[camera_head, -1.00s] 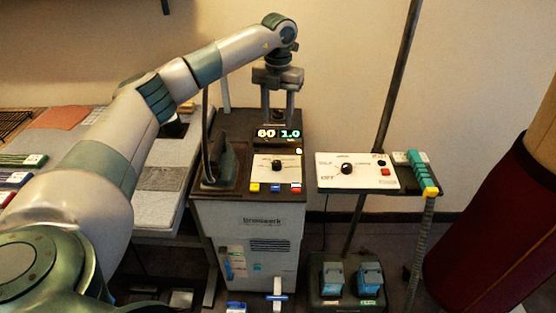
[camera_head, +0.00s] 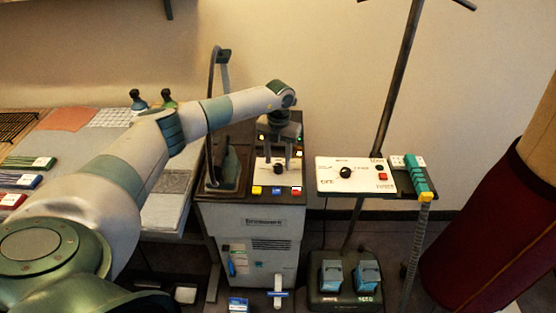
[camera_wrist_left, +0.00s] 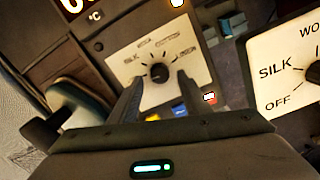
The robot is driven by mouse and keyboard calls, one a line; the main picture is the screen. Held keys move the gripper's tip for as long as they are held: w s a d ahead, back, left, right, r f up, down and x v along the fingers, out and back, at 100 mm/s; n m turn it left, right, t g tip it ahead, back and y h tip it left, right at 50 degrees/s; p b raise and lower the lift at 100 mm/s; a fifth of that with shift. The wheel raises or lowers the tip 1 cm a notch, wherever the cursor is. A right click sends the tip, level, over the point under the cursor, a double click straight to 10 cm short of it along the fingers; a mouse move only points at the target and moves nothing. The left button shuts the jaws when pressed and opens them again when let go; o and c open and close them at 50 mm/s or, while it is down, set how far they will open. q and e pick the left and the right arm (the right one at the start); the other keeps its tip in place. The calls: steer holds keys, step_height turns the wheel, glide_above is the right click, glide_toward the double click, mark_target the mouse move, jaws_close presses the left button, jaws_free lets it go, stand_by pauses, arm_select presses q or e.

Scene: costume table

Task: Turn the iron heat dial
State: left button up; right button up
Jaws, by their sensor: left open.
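The dark round heat dial (camera_wrist_left: 159,73) sits on a white panel with printed labels; it also shows on the iron station top in the head view (camera_head: 278,168). My left gripper (camera_head: 279,165) is open above this panel. In the left wrist view its two fingers (camera_wrist_left: 158,82) stand on either side of the dial, apart from each other; whether they touch it I cannot tell. A second white panel (camera_head: 325,182) on the right carries another black dial (camera_head: 346,172), with SILK and OFF labels in the wrist view. My right gripper is not in view.
The iron (camera_head: 226,165) stands left of the dial panel. Yellow, blue and red buttons (camera_head: 276,190) line its front edge.

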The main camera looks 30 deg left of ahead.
mark_target(278, 168)
arm_select(q)
steer(key=shift+f, duration=1.2)
steer(key=c, duration=1)
steer(key=shift+c, duration=0.2)
